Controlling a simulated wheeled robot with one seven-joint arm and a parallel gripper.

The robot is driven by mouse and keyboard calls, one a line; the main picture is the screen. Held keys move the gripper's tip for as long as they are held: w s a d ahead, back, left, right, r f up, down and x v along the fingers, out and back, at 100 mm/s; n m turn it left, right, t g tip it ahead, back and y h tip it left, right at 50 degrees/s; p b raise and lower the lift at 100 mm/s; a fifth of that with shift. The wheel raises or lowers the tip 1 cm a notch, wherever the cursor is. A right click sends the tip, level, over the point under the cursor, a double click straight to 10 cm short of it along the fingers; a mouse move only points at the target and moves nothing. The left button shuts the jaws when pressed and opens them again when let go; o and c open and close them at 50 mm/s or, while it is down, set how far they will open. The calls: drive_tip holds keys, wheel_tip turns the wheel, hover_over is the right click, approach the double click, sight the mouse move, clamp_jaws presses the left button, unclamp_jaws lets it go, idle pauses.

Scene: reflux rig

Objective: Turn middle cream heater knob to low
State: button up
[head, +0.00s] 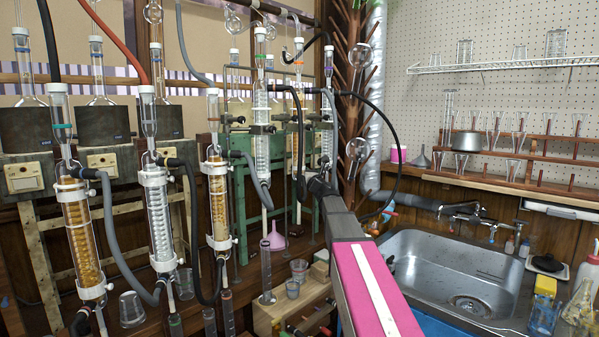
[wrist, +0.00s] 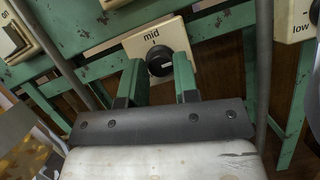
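In the wrist view a cream heater plate (wrist: 182,43) has the printed word "mid" near its top edge. Its round black knob (wrist: 159,61) has a pale mark on its face; I cannot tell for sure where the mark points. My gripper (wrist: 158,65) has two green fingers, spread apart, with the knob between or just beyond their tips. Nothing is clearly clamped, and contact with the knob cannot be told. The lower part of the plate is hidden by the fingers. In the head view my gripper and this knob cannot be made out beyond my pink-topped arm.
A green frame (wrist: 88,36) carries the plate. Another cream plate (wrist: 298,22) marked "low" is at right, and a cream switch plate (wrist: 14,38) at left. Grey tubes run close on both sides. In the head view glass condensers (head: 218,205) stand left and a sink (head: 450,270) right.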

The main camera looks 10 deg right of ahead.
drive_tip(key=shift+n+y, duration=0.3)
drive_tip(key=shift+n, duration=0.2)
drive_tip(key=shift+w+d+n+g+y, duration=0.1)
drive_tip(key=shift+n+g+y, duration=0.45)
drive_tip(key=shift+n, duration=0.8)
drive_tip(key=shift+s+n+g+y, duration=0.1)
drive_tip(key=shift+n+g+y, duration=0.4)
drive_tip(key=shift+n, duration=0.8)
drive_tip(key=shift+w+d+n+g+y, duration=0.1)
drive_tip(key=shift+n+g+y, duration=0.45)
drive_tip(key=shift+n, duration=0.8)
drive_tip(key=o, duration=0.9)
